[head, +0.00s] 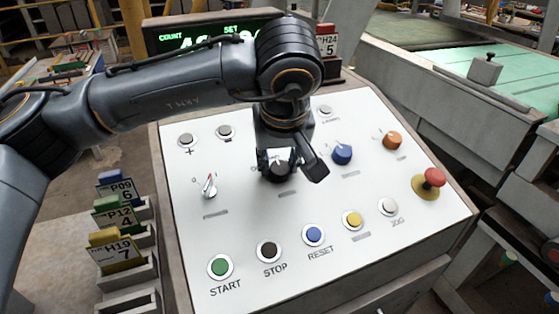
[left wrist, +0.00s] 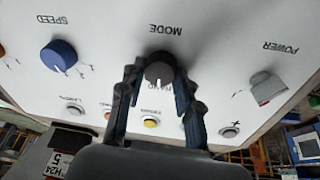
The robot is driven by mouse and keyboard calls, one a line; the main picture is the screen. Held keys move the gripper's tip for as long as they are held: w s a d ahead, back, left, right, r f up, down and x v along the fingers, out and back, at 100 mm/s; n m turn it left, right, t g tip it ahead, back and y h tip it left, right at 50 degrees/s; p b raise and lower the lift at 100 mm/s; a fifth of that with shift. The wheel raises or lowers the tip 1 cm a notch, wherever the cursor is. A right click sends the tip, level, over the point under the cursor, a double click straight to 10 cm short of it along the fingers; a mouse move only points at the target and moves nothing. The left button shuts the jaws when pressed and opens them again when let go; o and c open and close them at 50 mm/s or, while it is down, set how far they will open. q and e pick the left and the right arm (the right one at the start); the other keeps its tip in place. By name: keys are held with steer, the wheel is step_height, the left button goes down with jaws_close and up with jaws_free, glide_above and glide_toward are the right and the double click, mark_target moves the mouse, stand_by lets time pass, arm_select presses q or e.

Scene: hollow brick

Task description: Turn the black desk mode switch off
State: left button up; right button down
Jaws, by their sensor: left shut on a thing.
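The black mode switch (left wrist: 159,73) is a round dark knob with a pale pointer line, on the white slanted panel (head: 330,205). In the left wrist view the word MODE is printed beside it, upside down. My left gripper (left wrist: 157,82) has its two fingers on either side of the knob, shut on it. In the head view the gripper (head: 279,165) reaches down over the knob (head: 280,172) and partly hides it and its position labels. My right gripper is in neither view.
A red emergency button (head: 434,178) stands up at the right. A row with green START (head: 220,267) and several other buttons lies along the front.

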arm_select(q)
steer(key=shift+f+n+b, duration=0.2)
steer(key=shift+n+b, duration=0.6)
steer(key=shift+b, duration=0.3)
steer(key=n+b, duration=0.2)
steer(key=shift+n+y, duration=0.3)
steer(key=n+b, duration=0.1)
steer(key=n, duration=0.1)
steer(key=shift+n+b, duration=0.3)
steer(key=shift+b, duration=0.05)
steer(key=shift+s+r+n+y+b, duration=0.15)
steer(key=shift+n+y+b, duration=0.35)
steer(key=shift+n, duration=1)
steer(key=o, duration=1.2)
steer(key=shift+c, duration=0.2)
